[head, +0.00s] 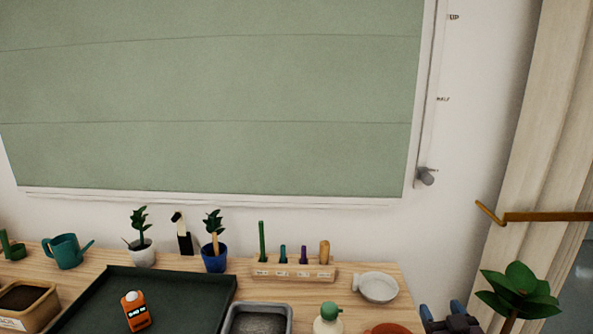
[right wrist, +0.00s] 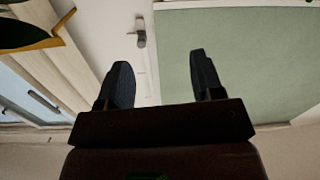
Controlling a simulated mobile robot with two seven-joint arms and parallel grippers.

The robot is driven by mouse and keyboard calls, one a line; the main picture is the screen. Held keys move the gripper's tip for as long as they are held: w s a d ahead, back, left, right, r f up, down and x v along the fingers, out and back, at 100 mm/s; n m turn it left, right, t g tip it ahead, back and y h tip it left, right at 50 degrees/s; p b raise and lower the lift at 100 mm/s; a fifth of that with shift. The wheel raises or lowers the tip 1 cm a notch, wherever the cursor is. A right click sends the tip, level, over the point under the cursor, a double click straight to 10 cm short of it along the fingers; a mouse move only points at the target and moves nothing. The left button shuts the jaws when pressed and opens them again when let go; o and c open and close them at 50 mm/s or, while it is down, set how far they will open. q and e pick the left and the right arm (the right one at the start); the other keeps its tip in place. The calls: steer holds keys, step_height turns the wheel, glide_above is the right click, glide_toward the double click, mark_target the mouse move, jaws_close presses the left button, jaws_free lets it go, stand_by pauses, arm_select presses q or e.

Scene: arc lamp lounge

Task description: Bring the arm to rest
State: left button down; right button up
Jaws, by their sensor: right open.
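My right gripper (head: 446,312) shows at the bottom edge of the head view, just right of the table's right end. Its dark blue fingers stand apart with nothing between them. In the right wrist view the open gripper (right wrist: 160,68) has the pale wall and a grey knob (right wrist: 140,38) beyond its fingers, not touching. In the head view that knob (head: 426,176) sits low on a vertical wall track marked UP and HALF, well above the gripper. The green blind (head: 210,100) hangs down beside it. My left gripper is out of view.
The wooden table (head: 390,262) holds a dark tray (head: 75,300), an orange device (head: 135,311), potted plants, a teal watering can (head: 66,251), a tool block (head: 293,271) and a white bowl (head: 376,287). A leafy plant (head: 519,290) and curtain (head: 540,130) stand right of my gripper.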

steer(key=s+a+f+g, duration=0.1)
steer(key=s+f+g, duration=0.2)
steer(key=s+f, duration=0.7)
steer(key=s+a+f+g, duration=0.2)
steer(key=s+f, duration=0.8)
steer(key=s, duration=0.7)
steer(key=shift+g, duration=0.8)
